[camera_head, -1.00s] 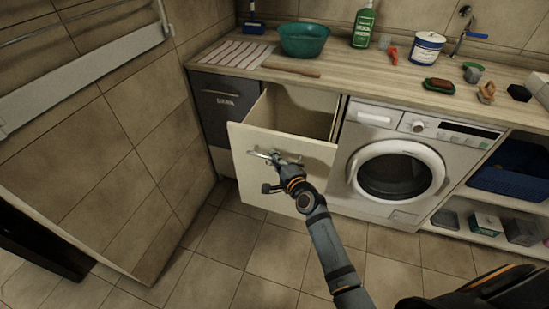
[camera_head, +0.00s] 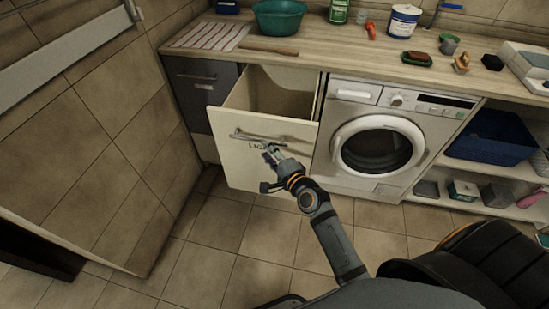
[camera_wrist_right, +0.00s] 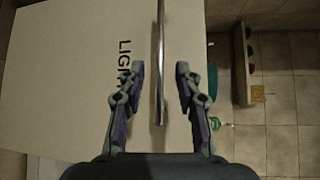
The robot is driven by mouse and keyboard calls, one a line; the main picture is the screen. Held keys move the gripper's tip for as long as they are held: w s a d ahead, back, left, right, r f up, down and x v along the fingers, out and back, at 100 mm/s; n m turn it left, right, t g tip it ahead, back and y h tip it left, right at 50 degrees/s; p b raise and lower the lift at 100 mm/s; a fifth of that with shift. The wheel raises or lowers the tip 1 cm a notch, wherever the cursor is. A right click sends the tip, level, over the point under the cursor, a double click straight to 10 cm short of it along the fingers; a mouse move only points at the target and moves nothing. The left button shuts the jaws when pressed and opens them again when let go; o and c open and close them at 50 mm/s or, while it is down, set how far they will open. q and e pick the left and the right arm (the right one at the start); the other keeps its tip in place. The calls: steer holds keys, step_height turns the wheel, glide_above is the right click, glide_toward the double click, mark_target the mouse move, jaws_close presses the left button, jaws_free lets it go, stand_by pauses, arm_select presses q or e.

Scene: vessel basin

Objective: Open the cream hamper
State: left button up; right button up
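The cream hamper (camera_head: 235,160) is a tilt-out or pull-out bin under the counter. Its front stands out from the cabinet line and its dark inside shows from above. A metal bar handle (camera_head: 262,136) runs across the upper front; it also shows in the right wrist view (camera_wrist_right: 161,60). My right gripper (camera_head: 270,151) is at the handle. In the right wrist view my right gripper (camera_wrist_right: 160,80) has its fingers apart, one on each side of the bar, with a gap to each. The lettering "LIGH" shows beside it, partly hidden. My left gripper is not in view.
A dark grey hamper front (camera_head: 203,92) is shut at the left. A washing machine (camera_head: 377,150) stands right of the cream hamper. The counter (camera_head: 325,62) above holds a teal basin (camera_head: 279,18) and bottles. The tiled floor in front is clear.

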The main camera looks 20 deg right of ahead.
steer(key=v, duration=0.4)
steer(key=shift+s, duration=0.3)
steer(key=s+d+f+n+g+h+p, duration=0.1)
steer(key=s+d+f+n+g, duration=0.3)
steer(key=f, duration=0.6)
steer(key=s+f+n+g+h+p, duration=0.15)
steer(key=s+f, duration=0.35)
steer(key=f, duration=0.6)
steer(key=s+d+f+n+g+p, duration=0.1)
steer(key=s+f+n+g, duration=0.3)
steer(key=f, duration=0.6)
steer(key=s+d+f+n+g+p, duration=0.1)
steer(key=s+f, duration=0.3)
steer(key=s, duration=0.5)
steer(key=s+d+f+n+g+h, duration=0.1)
steer(key=s+f+n, duration=0.3)
steer(key=s, duration=0.5)
steer(key=s+d+f+n+g+p, duration=0.1)
steer(key=s+d+f+n+g, duration=0.1)
steer(key=s+f, duration=0.3)
steer(key=s+n+g, duration=0.1)
steer(key=s, duration=0.2)
steer(key=shift+s+d+p, duration=0.3)
steer(key=shift+s+d, duration=0.1)
steer(key=shift+r+h, duration=0.1)
steer(key=shift+h, duration=0.15)
